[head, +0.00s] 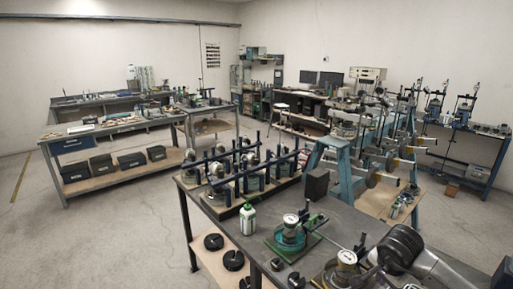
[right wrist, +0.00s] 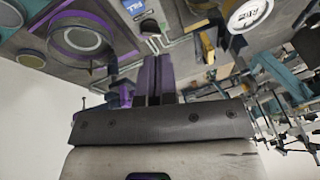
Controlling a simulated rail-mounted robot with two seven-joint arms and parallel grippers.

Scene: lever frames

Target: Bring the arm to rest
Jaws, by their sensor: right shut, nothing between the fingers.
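My right arm (head: 415,255) comes in from the lower right of the head view, low over the near bench (head: 350,218). My right gripper shows in the right wrist view (right wrist: 156,68), its two dark purple-tinted fingers together with nothing held between them. In the head view its fingertips are hard to make out among the instruments. A dial instrument with a pale round face (head: 347,257) stands close to the left of the arm. My left gripper is in neither view.
A green-based dial instrument (head: 290,236) and a white-and-green bottle (head: 248,219) stand on the near bench. A row of blue lever frames (head: 240,172) stands behind them. A dark block (head: 317,184) sits at the bench's far edge. Open floor (head: 110,225) lies left.

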